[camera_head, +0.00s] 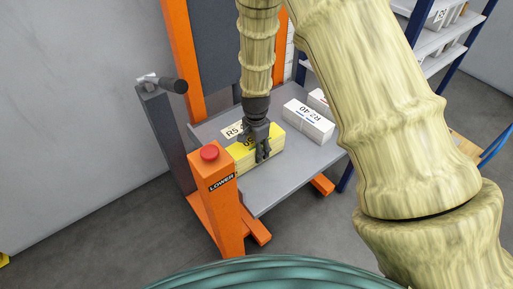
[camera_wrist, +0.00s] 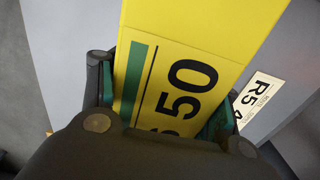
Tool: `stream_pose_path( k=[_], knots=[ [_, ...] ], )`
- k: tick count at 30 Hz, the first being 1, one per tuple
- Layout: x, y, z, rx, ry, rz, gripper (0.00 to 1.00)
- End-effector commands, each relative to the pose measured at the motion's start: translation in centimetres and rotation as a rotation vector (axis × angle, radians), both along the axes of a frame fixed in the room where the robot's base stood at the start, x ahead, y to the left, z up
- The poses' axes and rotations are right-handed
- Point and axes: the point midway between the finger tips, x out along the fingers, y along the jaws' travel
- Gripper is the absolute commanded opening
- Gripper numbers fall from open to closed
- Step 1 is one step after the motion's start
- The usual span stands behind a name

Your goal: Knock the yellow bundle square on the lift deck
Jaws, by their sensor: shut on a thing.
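The yellow bundle (camera_head: 243,155) lies on the grey lift deck (camera_head: 277,186), near the deck's left side. In the wrist view the bundle (camera_wrist: 205,32) shows a yellow top with a green stripe and a black "50". My gripper (camera_head: 262,156) reaches down over the bundle from above. In the wrist view its fingers (camera_wrist: 165,110) sit one on each side of the bundle, shut on it.
A white bundle marked "R2 40" (camera_head: 308,121) lies on the deck to the right, with another pale bundle (camera_head: 318,101) behind it. An orange post with a red button (camera_head: 209,153) marked "LOWER" stands at the front left. A shelf rack (camera_head: 433,50) stands at the back right.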

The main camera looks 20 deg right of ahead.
Motion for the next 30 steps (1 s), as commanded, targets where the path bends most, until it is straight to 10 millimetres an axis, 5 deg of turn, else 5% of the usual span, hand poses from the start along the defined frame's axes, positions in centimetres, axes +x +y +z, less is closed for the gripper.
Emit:
stream_pose_path(
  k=[30],
  knots=[
    [-0.4,1.2,0.2,0.000,-0.002,0.000,0.00]
  ],
)
